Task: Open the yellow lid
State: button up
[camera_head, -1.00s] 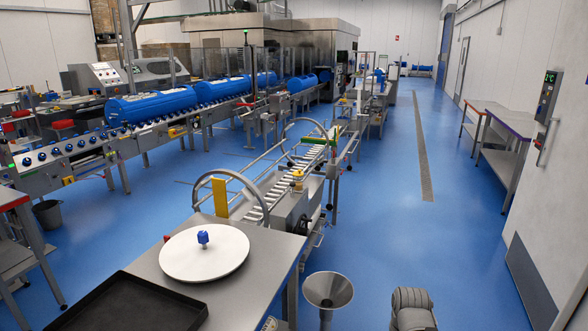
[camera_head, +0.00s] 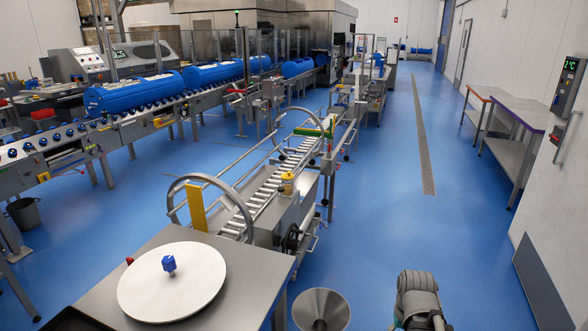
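A small pale container with a yellow top (camera_head: 288,178) stands at the side of the roller conveyor in the middle of the head view. It is small in the picture, and I cannot tell whether its yellow top is a separate lid or how it is fastened. A flat yellow plate (camera_head: 196,207) stands upright by the near hoop of the conveyor. A grey part of my own arm shows at the bottom right, well apart from both. My gripper's fingers are not visible.
A steel table at the front left bears a white disc (camera_head: 172,282) with a blue knob (camera_head: 168,264). A steel funnel (camera_head: 321,310) stands right of it. The roller conveyor (camera_head: 262,195) runs back from there. Blue floor (camera_head: 385,225) is clear to the right, before side tables (camera_head: 520,120).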

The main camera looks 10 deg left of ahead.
aim_at(288, 175)
jog(key=i, duration=1.35)
jog(key=z, duration=0.15)
